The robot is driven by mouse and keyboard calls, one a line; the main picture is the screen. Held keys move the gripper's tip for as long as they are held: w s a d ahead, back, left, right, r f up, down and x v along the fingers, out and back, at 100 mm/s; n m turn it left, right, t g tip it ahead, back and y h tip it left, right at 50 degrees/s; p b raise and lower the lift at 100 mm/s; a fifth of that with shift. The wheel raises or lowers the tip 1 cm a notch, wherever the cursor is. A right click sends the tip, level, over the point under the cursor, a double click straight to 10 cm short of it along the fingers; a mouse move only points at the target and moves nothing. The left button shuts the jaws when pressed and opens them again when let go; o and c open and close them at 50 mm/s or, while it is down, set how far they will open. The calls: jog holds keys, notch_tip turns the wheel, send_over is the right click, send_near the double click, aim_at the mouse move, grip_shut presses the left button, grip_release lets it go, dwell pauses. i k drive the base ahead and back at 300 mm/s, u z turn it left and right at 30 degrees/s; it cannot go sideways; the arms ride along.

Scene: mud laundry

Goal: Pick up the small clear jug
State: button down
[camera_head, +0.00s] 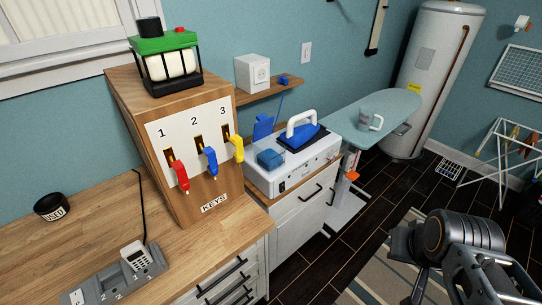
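A small, pale, see-through jug (370,122) with a handle on its right and a reddish mark stands upright on the light teal ironing board (392,103), toward the back right of the counter. My gripper (408,262) is at the lower right, above the floor and the striped rug, well in front of the jug and apart from it. Its fingers are dark and partly seen from behind, so I cannot tell whether they are open or shut. I see nothing held in it.
A white iron station (292,170) with a blue iron (303,137) stands left of the board. A wooden key box (180,145) stands on the counter (95,222). A water heater (432,75) and drying rack (508,152) are behind. Dark floor lies between.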

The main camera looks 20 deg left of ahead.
aim_at(367, 114)
jog(key=z, duration=0.6)
jog(key=i, duration=2.7)
jog(key=u, duration=3.15)
